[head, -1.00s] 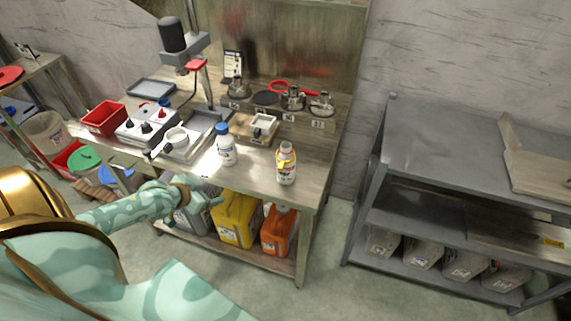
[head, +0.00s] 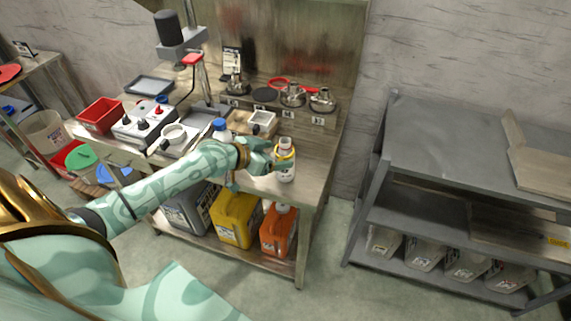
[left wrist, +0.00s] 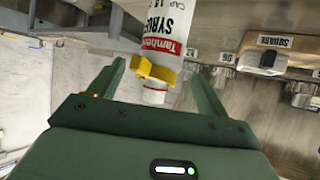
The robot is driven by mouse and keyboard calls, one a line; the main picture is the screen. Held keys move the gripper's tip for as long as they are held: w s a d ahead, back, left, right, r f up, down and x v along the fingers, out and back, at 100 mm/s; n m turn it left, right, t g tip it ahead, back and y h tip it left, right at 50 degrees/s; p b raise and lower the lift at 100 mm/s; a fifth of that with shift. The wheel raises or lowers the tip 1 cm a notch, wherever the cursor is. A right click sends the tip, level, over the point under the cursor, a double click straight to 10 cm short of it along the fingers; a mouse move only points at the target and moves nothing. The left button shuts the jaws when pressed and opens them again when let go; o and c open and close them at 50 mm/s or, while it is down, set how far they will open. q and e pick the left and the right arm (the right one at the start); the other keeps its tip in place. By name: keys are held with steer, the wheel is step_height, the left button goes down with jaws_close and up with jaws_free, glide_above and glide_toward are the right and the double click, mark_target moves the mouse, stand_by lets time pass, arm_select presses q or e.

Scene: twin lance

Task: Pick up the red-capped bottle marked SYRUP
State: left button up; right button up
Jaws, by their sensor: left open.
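The bottle marked SYRUP (head: 286,172) stands upright near the front right of the steel workbench. It is white with a yellow collar, and its top looks whitish; I see no clearly red cap. In the left wrist view the bottle (left wrist: 168,22) appears upside down, with SYRUP and a red label band readable. My left gripper (head: 268,158) is beside its upper part in the head view. In the wrist view the open fingers of this gripper (left wrist: 157,74) lie on either side of the collar and neck, with gaps showing. My right gripper is not in view.
A blue-capped bottle (head: 220,127) stands left of it, partly hidden by my left arm. Yellow (head: 236,218) and orange (head: 277,232) canisters sit on the lower shelf. A grey shelf unit (head: 450,150) stands right.

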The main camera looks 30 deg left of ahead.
mark_target(285, 155)
arm_select(q)
steer(key=x, duration=0.2)
steer(key=b+x, duration=0.1)
steer(key=x, duration=0.1)
steer(key=shift+s+f, duration=0.1)
steer(key=shift+f, duration=0.35)
steer(key=shift+w+d+f, duration=0.1)
steer(key=shift+w+f, duration=0.05)
steer(key=shift+w, duration=0.2)
steer(key=shift+s, duration=0.1)
steer(key=shift+c, duration=0.6)
steer(key=c, duration=1.1)
steer(key=shift+c, duration=0.2)
